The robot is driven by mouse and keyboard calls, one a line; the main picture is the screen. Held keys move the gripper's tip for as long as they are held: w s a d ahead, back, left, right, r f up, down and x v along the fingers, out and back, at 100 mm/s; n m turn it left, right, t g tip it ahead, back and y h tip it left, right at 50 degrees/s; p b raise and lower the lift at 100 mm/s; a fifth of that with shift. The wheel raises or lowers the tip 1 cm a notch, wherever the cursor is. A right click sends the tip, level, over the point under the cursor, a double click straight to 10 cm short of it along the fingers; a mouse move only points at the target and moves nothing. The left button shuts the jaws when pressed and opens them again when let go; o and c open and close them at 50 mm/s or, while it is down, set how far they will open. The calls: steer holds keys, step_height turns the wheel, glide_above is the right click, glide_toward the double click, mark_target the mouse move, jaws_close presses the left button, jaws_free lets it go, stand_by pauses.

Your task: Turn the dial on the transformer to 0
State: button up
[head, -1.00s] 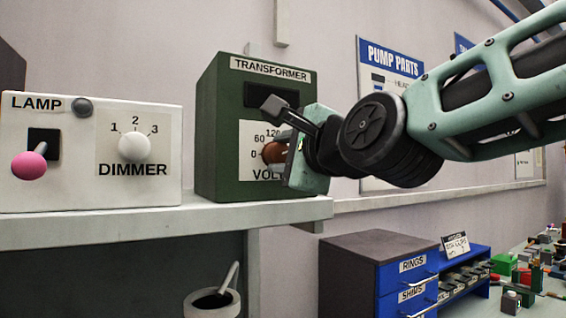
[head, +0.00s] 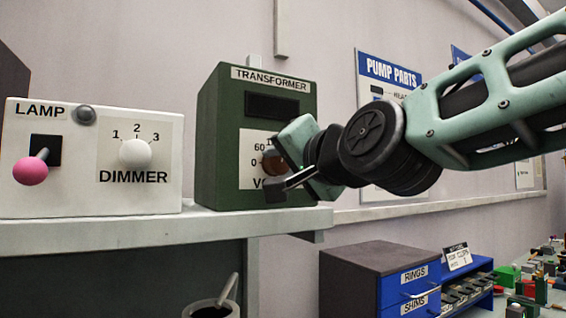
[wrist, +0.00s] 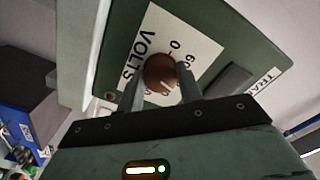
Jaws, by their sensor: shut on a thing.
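The green transformer (head: 222,140) stands on the shelf in the head view, with a white dial panel (wrist: 205,32) on its front. Its round brown dial (wrist: 160,70) sits between the two fingers of my gripper (wrist: 160,80) in the wrist view, one finger on each side. The gripper is shut on the dial. A pale mark on the dial lies on the side towards the gripper body, away from the printed 0. The 0 and 60 are readable in the wrist view. In the head view my gripper (head: 276,168) covers much of the panel and the higher numbers.
A white lamp box (head: 70,190) with a pink-tipped lever and a dimmer knob (head: 136,153) stands left of the transformer on the same shelf (head: 110,230). Below right are blue drawers (head: 408,285) and a table with small parts.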

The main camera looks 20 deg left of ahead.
steer(key=n, duration=0.5)
steer(key=shift+f+n+p, duration=0.1)
steer(key=shift+n+p, duration=0.2)
steer(key=n, duration=0.5)
steer(key=shift+w+n+p, duration=0.1)
steer(key=shift+n+p, duration=0.2)
steer(key=shift+p, duration=0.05)
steer(key=n, duration=0.5)
steer(key=shift+d, duration=0.1)
steer(key=shift+n+p, duration=0.35)
steer(key=shift+n, duration=2.05)
steer(key=shift+w, duration=0.1)
steer(key=o, duration=1)
steer(key=shift+d, duration=0.15)
